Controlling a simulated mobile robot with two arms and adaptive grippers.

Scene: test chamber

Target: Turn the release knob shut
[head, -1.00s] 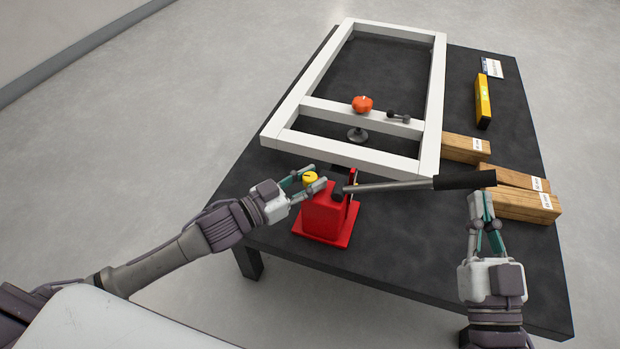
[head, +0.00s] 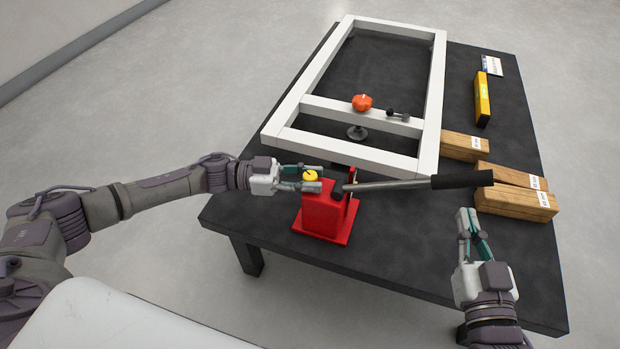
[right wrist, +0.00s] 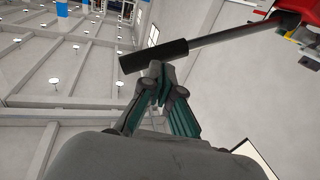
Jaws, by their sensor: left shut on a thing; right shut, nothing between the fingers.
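The release knob (head: 310,176) is a small yellow knob on top of the red jack (head: 324,214), which stands on the near part of the black table. My left gripper (head: 316,178) reaches in from the left, its two fingers on either side of the knob and shut on it. A grey lever with a black grip (head: 462,180) extends right from the jack; it also shows in the right wrist view (right wrist: 153,56). My right gripper (head: 466,214) is shut and empty, just below the grip in the head view. In the right wrist view its closed fingertips (right wrist: 156,72) appear close to the grip.
A white frame (head: 285,125) lies behind the jack, with an orange knob (head: 361,102) and a small dark lever (head: 398,114) on its crossbar. Wooden blocks (head: 510,204), a yellow level (head: 482,98) and a label card (head: 491,66) are on the right. The table's front is clear.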

